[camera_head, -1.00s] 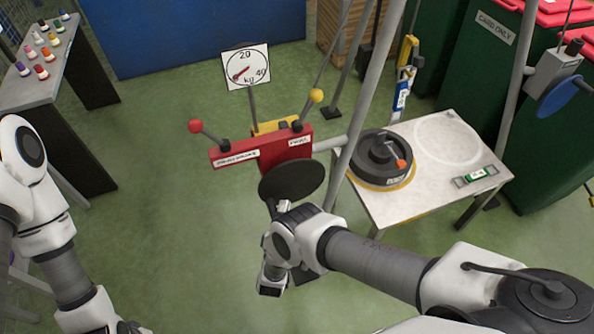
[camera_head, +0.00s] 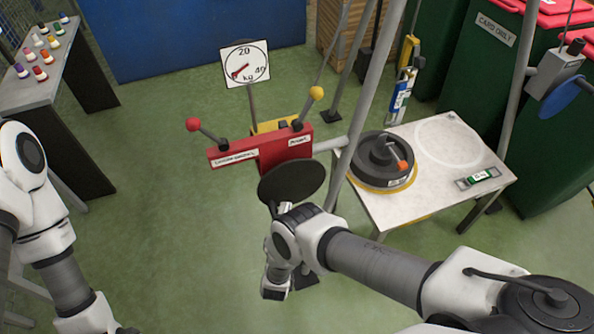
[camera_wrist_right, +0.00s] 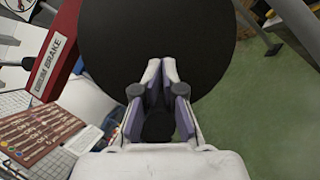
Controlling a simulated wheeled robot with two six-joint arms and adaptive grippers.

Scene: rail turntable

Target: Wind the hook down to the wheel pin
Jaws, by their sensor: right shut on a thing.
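The wheel (camera_head: 372,166), thick and black with an orange-tipped piece on top, lies on a pale table. A yellow, blue and white hanging piece (camera_head: 399,100) is behind it; I cannot make out a hook or the pin. A red winch box (camera_head: 285,152) has levers with red and yellow knobs and a dark round disc (camera_head: 292,183) in front. My right gripper (camera_wrist_right: 157,68) is at this disc, its fingers shut close together; a dark part, apparently a handle, shows between them. My left gripper is out of view.
A dial marked in kg (camera_head: 245,63) stands behind the winch. The pale table (camera_head: 433,197) bears a white ring outline and a green level (camera_head: 478,177). Grey poles rise beside it. Green bins stand at the right, a bench with coloured knobs at the left.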

